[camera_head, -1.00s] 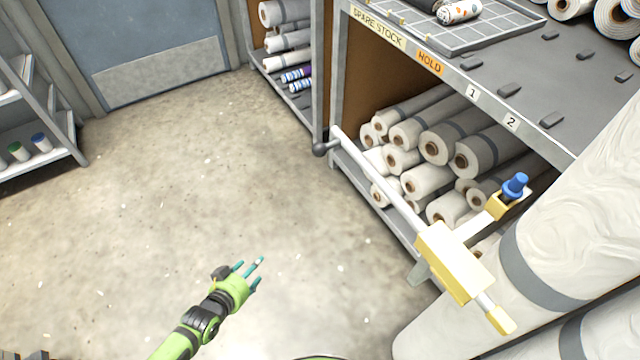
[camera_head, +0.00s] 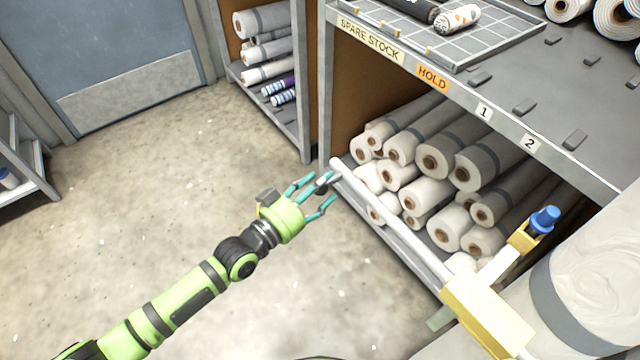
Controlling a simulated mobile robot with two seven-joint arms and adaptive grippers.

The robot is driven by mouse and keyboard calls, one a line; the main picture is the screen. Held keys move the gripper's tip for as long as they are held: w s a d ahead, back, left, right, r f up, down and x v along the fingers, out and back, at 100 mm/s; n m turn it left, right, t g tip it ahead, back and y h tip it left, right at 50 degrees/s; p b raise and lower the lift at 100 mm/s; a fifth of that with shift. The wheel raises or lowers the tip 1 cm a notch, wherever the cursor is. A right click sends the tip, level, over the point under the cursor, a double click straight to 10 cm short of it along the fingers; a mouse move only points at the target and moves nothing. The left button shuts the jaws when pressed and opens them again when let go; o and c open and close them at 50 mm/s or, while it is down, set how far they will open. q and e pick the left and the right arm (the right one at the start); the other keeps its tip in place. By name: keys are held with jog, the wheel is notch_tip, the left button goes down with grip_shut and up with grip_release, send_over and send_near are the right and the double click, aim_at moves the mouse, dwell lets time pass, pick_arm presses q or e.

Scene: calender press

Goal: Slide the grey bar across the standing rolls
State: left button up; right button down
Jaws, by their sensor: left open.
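The grey bar (camera_head: 390,220) slants from the shelf's front corner down to a pale yellow clamp block (camera_head: 485,318) with a blue knob (camera_head: 544,218). My right gripper is not in view.
A shelf unit holds many lying rolls (camera_head: 437,162) behind the bar. Its top carries a gridded tray (camera_head: 470,50) and small dark blocks. Another rack (camera_head: 300,120) stands at the back. The concrete floor (camera_head: 150,190) at left is clear.

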pick_arm(q)
jog(key=shift+w+d, duration=0.15)
grip_shut()
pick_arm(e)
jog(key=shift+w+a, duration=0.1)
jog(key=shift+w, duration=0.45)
pick_arm(q)
jog(key=shift+r, duration=0.1)
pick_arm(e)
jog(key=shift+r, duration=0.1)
